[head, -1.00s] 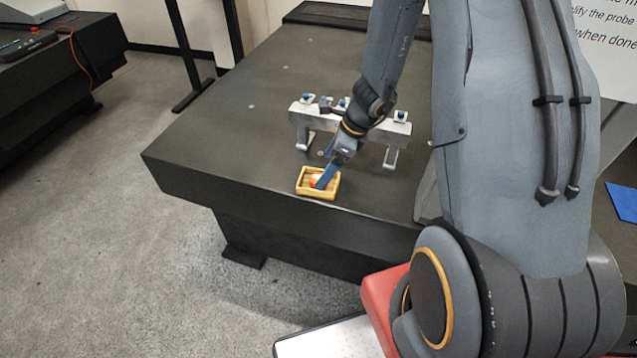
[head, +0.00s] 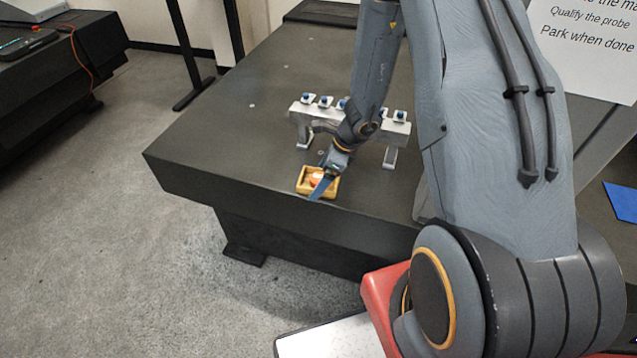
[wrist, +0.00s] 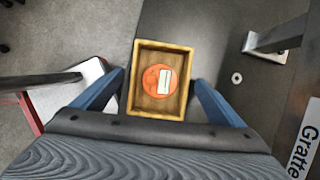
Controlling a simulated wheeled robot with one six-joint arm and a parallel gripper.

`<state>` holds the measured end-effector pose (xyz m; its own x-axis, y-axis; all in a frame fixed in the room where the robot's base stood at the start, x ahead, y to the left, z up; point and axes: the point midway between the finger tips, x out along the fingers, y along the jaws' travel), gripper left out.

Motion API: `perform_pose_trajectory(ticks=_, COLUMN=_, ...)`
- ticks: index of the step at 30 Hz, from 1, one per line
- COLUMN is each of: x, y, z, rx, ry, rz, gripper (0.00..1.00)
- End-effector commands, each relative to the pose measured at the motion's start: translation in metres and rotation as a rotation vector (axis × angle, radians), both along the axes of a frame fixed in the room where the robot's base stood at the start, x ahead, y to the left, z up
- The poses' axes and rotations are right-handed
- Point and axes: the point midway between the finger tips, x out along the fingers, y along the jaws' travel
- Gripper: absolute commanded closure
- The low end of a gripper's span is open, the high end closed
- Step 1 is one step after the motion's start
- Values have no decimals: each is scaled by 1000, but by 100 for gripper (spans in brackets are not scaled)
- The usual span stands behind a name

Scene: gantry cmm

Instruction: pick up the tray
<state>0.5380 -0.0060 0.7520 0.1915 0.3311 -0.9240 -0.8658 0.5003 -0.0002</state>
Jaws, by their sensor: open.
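The tray (head: 303,189) is a small yellow-brown wooden box on the dark table top, close to its front edge. In the wrist view the tray (wrist: 137,80) lies ahead of my gripper, with an orange round thing (wrist: 150,79) and a small pale piece inside it. My gripper (head: 316,193) is at the tray in the head view and hides part of it. In the wrist view my gripper (wrist: 158,92) is open, with one blue finger on each side of the tray's near end. I cannot tell whether the fingers touch its walls.
A metal rack (head: 381,124) with several blue-topped pieces stands just behind the tray; its leg (wrist: 265,45) shows at the right in the wrist view. The table top (head: 215,135) is clear to the left. Its front edge is close to the tray.

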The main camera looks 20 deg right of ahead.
Motion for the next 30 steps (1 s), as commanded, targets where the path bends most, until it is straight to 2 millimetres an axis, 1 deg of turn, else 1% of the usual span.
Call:
perform_pose_trajectory(ticks=27, x=0, y=0, z=-5, rx=0, ry=0, rz=0, gripper=8)
perform_pose_trajectory(ticks=29, x=0, y=0, z=-5, rx=0, ry=0, rz=0, gripper=16)
perform_pose_trajectory(ticks=30, x=0, y=0, z=-5, rx=0, ry=0, rz=0, gripper=23)
